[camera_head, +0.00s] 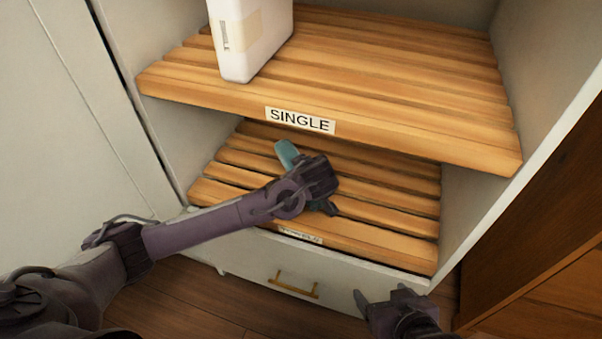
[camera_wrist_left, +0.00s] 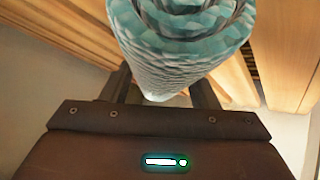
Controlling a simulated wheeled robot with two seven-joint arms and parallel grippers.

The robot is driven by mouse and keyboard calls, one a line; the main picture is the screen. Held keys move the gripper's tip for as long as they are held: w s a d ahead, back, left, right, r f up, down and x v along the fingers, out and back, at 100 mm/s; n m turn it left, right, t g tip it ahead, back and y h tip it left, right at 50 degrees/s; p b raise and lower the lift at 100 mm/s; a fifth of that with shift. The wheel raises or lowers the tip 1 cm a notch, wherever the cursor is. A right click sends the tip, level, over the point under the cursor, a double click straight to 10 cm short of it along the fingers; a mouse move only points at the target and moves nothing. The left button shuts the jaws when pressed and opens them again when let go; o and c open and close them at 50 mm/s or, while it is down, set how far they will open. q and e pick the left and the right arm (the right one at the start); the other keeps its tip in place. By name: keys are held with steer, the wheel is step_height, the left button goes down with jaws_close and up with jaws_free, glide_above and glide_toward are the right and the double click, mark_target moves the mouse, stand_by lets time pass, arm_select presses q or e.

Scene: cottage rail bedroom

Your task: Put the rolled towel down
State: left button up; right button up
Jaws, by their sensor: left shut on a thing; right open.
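The rolled towel (camera_wrist_left: 170,60) is teal and white, and its spiral end shows in the left wrist view. A small teal part of the towel (camera_head: 287,153) shows in the head view above the lower shelf; my left gripper and wrist hide the rest. My left gripper (camera_head: 322,205) is inside the lower shelf opening, shut on the towel. I cannot tell whether the towel touches the slats. The lower slatted shelf (camera_head: 390,222) is otherwise bare. My right gripper (camera_head: 382,296) is open and empty in front of the cabinet, near its lower right corner.
The upper slatted shelf (camera_head: 420,110), labelled SINGLE (camera_head: 300,120), overhangs the lower opening. A white package (camera_head: 250,35) stands on it at the left. A drawer handle (camera_head: 293,285) is below the lower shelf. Brown wooden furniture (camera_head: 535,245) stands at the right.

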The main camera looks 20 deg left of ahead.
steer(key=shift+w+r, duration=0.15)
steer(key=shift+r, duration=0.05)
arm_select(q)
steer(key=shift+f, duration=0.1)
arm_select(e)
steer(key=shift+w, duration=0.1)
arm_select(q)
steer(key=o, duration=1)
steer(key=shift+o, duration=0.2)
arm_select(e)
steer(key=shift+r, duration=0.15)
